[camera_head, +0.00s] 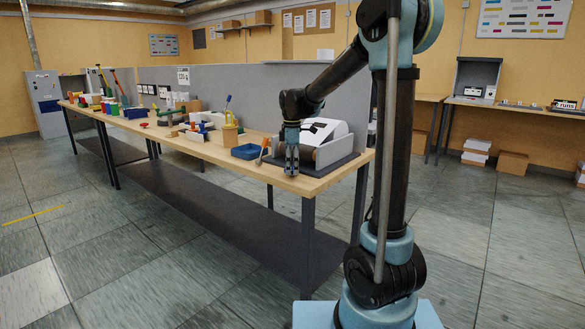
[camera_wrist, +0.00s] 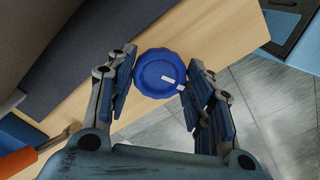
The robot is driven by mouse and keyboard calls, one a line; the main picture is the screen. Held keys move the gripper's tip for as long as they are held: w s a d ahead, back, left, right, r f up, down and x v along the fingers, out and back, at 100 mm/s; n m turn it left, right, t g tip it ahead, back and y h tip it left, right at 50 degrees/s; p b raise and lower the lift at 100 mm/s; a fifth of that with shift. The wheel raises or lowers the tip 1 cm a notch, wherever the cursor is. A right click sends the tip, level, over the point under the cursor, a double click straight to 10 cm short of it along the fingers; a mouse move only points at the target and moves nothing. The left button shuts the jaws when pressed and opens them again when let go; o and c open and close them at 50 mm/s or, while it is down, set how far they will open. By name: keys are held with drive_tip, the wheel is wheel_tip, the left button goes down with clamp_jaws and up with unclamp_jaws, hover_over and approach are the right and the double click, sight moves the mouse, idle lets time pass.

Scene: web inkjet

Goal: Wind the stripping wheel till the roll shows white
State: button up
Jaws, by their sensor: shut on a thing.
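The stripping wheel (camera_wrist: 152,72) is a round blue knob with a scalloped rim in the wrist view. A white mark runs from near its middle toward its lower right edge. My gripper (camera_wrist: 162,75) has one finger on each side of the wheel and is shut on it. In the head view my gripper (camera_head: 291,166) points down at the front edge of the table, by a grey-based unit. White sheet material (camera_head: 322,130) shows on that unit, behind my wrist. The roll's surface is partly hidden, and I cannot tell its colour clearly. The wheel is hidden in the head view.
The wooden table (camera_head: 225,158) runs away to the left with several tools and pots. A blue tray (camera_head: 246,151) and an orange-handled tool (camera_head: 263,150) lie just left of my gripper. A grey partition (camera_head: 250,95) stands behind. The floor in front is clear.

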drive_tip(key=m, duration=0.6)
drive_tip(key=shift+m, duration=0.4)
idle(0.4)
drive_tip(key=o, duration=1.1)
drive_tip(key=shift+c, duration=0.2)
wheel_tip(320, 180, up, 12)
